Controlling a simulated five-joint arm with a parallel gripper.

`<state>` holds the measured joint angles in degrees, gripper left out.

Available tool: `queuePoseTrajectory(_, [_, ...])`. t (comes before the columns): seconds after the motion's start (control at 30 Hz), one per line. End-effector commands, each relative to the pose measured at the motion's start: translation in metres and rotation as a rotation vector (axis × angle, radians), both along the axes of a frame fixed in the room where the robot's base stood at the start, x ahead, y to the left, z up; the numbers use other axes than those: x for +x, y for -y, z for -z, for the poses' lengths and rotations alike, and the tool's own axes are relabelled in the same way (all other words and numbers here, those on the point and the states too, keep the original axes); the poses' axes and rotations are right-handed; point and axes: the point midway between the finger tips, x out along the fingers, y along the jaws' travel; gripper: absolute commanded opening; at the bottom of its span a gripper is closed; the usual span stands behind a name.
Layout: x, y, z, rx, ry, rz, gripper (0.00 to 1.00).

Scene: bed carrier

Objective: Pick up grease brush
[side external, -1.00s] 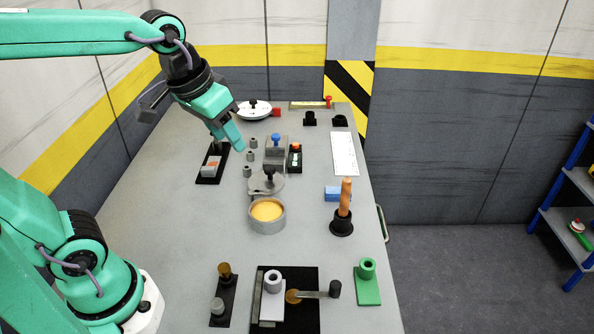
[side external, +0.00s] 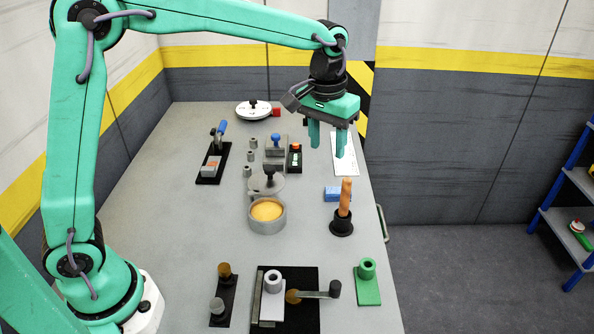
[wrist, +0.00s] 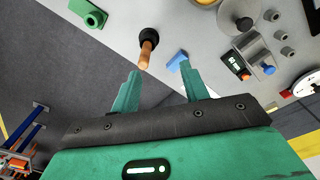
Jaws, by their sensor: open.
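The grease brush (side external: 345,197) stands upright with its wooden handle up and its black end in a black cup-like holder (side external: 341,228) near the table's right edge. In the wrist view the brush (wrist: 145,54) shows between and beyond my fingers, nearer the left one. My gripper (side external: 327,150) is open and empty, fingers pointing down. It is higher than the brush handle and apart from it. In the wrist view my gripper (wrist: 160,82) has both fingertips visible with a gap between them.
A blue block (side external: 331,194) lies just left of the brush, and a grease pot (side external: 267,212) stands farther left. A green holder (side external: 368,284) is nearer the front, a white plate (side external: 345,165) behind. The table's right edge, with a handle (side external: 382,223), is close.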

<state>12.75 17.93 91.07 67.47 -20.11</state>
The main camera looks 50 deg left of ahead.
Motion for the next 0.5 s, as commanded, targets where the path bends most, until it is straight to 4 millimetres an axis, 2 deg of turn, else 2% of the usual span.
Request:
queuePoseTrajectory(0.03, [0.008, 0.007, 0.010, 0.004, -0.018, -0.003, 0.45])
queuePoseTrajectory(0.23, [0.030, 0.026, 0.036, 0.015, -0.067, -0.018, 0.45])
queuePoseTrajectory(0.5, [0.040, 0.035, 0.050, 0.022, -0.091, -0.028, 0.45])
